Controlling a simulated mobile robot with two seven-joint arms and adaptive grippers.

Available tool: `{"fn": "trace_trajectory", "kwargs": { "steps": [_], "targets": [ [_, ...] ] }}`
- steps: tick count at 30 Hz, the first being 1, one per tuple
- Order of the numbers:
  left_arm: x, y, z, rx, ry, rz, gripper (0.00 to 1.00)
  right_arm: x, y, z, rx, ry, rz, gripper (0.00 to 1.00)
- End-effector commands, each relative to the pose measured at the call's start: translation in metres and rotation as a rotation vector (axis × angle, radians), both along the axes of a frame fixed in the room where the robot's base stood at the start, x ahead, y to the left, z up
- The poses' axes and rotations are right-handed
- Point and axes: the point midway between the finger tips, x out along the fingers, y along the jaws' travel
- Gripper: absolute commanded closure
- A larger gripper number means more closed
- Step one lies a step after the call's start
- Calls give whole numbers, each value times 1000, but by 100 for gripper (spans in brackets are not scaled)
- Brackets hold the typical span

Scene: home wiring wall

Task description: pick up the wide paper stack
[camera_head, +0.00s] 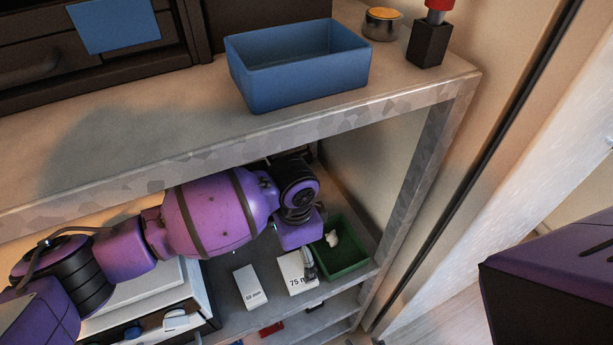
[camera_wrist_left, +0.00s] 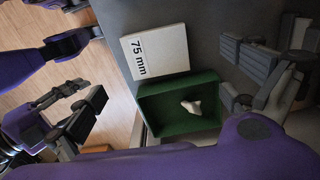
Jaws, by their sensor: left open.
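The wide paper stack is a white block marked "75 mm" (camera_head: 292,271), lying on the lower shelf. It also shows in the left wrist view (camera_wrist_left: 156,53), just left of centre. My left gripper (camera_head: 311,265) reaches in under the upper shelf, beside the stack's right end. In the left wrist view my left gripper (camera_wrist_left: 170,92) has its fingers wide apart, with the stack's lower part and a green tray between them in the picture. Nothing is held. Whether a finger touches the stack cannot be told.
The green tray (camera_head: 352,262) with a small white lump stands right of the stack. A narrower white block (camera_head: 250,288) lies to its left. The upper shelf (camera_head: 200,150) hangs over my left arm and carries a blue bin (camera_head: 300,75).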

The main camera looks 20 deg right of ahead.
Motion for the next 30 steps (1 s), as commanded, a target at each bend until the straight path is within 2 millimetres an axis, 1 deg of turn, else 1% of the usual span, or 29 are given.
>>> {"fn": "trace_trajectory", "kwargs": {
  "steps": [2,9,16,19,26,30],
  "targets": [
    [-2,2,-9,9,4,-2,0,0,0,-2,0,2,1,60],
    [0,3,-37,7,0,0,0,-11,0,-13,-1,30,0,60],
    [0,4,-70,3,1,-2,0,-8,0,-12,-1,23,2,60],
    [0,4,-76,3,0,-2,0,-7,0,-11,-1,21,2,60],
    [0,4,-76,2,-2,-2,0,-5,0,-9,-1,16,2,60],
    [0,4,-76,2,-2,-2,18,-4,1,-8,0,14,1,60]
  ]
}}
